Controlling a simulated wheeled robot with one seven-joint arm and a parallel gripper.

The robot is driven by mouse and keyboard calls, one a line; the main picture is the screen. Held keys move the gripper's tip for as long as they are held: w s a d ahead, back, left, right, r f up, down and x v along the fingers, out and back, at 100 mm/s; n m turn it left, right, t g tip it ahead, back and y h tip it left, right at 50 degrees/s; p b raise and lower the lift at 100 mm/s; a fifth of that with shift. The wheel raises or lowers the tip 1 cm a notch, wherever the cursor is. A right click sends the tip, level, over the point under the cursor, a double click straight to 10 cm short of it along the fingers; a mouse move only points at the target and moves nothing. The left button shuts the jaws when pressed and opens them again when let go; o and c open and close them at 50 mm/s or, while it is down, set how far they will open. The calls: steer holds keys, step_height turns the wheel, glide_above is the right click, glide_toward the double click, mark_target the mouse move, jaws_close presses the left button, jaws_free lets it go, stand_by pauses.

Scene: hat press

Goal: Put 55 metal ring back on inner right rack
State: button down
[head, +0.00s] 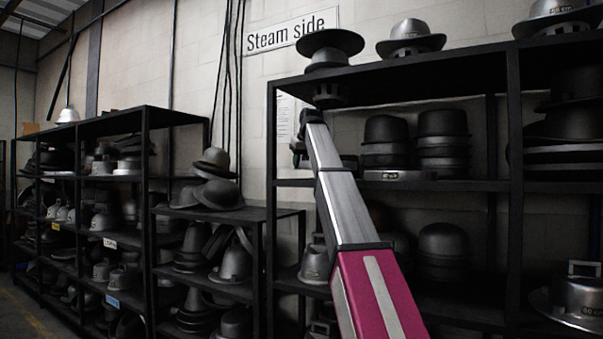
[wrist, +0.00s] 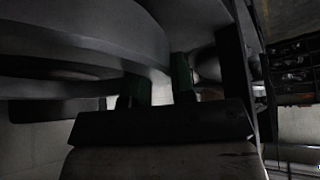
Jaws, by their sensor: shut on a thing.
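My gripper (wrist: 158,88) shows in the wrist view with two dark green fingertips. It is shut on the edge of a large grey, curved metal piece, which looks like the metal ring (wrist: 150,58); no number on it can be read. In the head view my arm reaches up to the right rack (head: 290,183), its end near the left upright, between the top board and the middle shelf. The gripper and the held piece are mostly hidden there. A flat grey piece with a small pale label (head: 398,175) lies on that shelf, right of my arm.
Stacked dark hat moulds (head: 443,140) stand on the middle shelf, right of my arm. A wide-brimmed mould (head: 330,42) sits on the top board above the arm's end. A lower rack (head: 228,214) and a long left rack (head: 146,150) hold many moulds.

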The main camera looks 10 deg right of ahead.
steer(key=shift+f, duration=1.85)
steer(key=c, duration=1)
jaws_free()
steer(key=shift+o, duration=0.2)
steer(key=v, duration=1.2)
steer(key=shift+s, duration=0.1)
